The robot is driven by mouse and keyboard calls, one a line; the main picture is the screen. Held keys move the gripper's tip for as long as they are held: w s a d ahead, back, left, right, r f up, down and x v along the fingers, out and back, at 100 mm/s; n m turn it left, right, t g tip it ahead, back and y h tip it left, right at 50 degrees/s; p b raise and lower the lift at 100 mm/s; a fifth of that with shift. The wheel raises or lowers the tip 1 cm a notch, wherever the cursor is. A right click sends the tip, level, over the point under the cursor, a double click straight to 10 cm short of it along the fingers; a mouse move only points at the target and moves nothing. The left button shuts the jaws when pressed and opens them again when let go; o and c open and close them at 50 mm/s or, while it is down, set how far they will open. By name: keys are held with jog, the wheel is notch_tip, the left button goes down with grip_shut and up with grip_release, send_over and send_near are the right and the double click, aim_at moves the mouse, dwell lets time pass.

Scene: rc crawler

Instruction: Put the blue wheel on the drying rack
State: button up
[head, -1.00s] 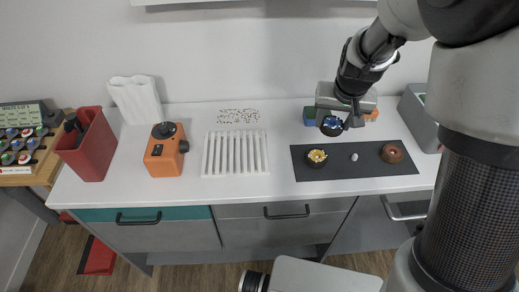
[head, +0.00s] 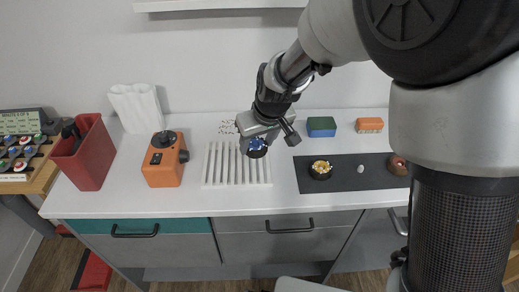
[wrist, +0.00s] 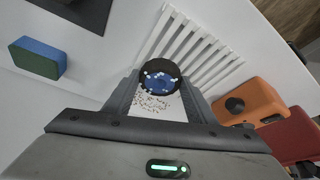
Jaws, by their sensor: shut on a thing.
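The blue wheel (head: 257,147), a black tyre with a blue hub, is held in my gripper (head: 266,139). In the wrist view the wheel (wrist: 160,77) sits between the two fingertips of my gripper (wrist: 158,83), which is shut on it. The white slatted drying rack (head: 222,172) lies on the counter. In the head view the wheel overlaps the rack's back right part; in the wrist view the rack (wrist: 196,48) shows beyond the wheel. The wheel appears held above the counter; its exact height is hard to tell.
An orange device (head: 163,160) and a red bin (head: 84,155) stand left of the rack. A dark mat (head: 342,174) on the right bears a yellow-hubbed wheel (head: 321,169), a white egg-shaped thing and a brown-red wheel. A blue-green sponge (head: 321,127) and an orange block (head: 369,125) lie behind it.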

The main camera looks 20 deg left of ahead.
aim_at(259, 149)
jog(key=shift+f+b, duration=0.3)
jog(key=shift+f, duration=1.55)
jog(key=shift+f, duration=0.1)
jog(key=shift+f, duration=0.15)
jog(key=o, duration=1)
